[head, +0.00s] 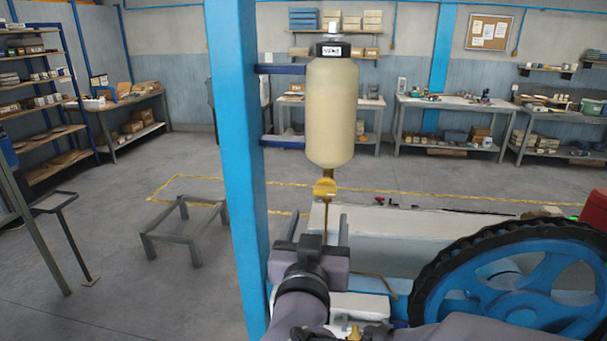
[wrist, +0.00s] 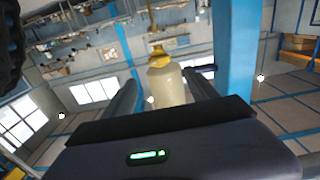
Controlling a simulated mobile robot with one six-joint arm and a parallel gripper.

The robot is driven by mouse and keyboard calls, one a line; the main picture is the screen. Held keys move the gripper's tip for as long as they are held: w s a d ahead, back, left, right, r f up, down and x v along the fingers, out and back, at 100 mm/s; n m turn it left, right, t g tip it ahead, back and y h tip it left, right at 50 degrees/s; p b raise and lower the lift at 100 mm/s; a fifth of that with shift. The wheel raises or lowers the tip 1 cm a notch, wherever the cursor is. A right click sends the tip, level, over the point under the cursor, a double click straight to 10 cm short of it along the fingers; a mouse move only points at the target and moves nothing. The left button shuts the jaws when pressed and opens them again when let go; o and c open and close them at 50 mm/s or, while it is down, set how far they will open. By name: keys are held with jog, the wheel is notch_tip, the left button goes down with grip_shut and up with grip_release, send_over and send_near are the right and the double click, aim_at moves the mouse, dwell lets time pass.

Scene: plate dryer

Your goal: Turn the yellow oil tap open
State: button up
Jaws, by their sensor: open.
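The yellow oil tap (head: 325,188) sits under a cream oil bottle (head: 332,110), with a thin pipe running down from it. In the wrist view the scene looks inverted; the tap (wrist: 158,52) shows above the bottle (wrist: 165,85), which appears between my fingers. My gripper (head: 335,218) is open and empty, with its fingers pointing up just below the tap in the head view. It also shows in the wrist view (wrist: 160,77). The fingers look apart from the tap; the exact gap in depth is hard to tell.
A blue post (head: 236,150) stands left of the bottle, with dark blue brackets reaching to it. A large blue wheel with a black toothed rim (head: 425,285) is at the lower right. A low grey metal frame (head: 187,222) stands on the floor at left.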

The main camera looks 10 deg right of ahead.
aim_at(325, 193)
jog(key=x, duration=1)
jog(key=shift+w+d, duration=0.2)
jog(key=shift+w, duration=0.15)
jog(key=c, duration=1.4)
jog(key=shift+o, duration=0.2)
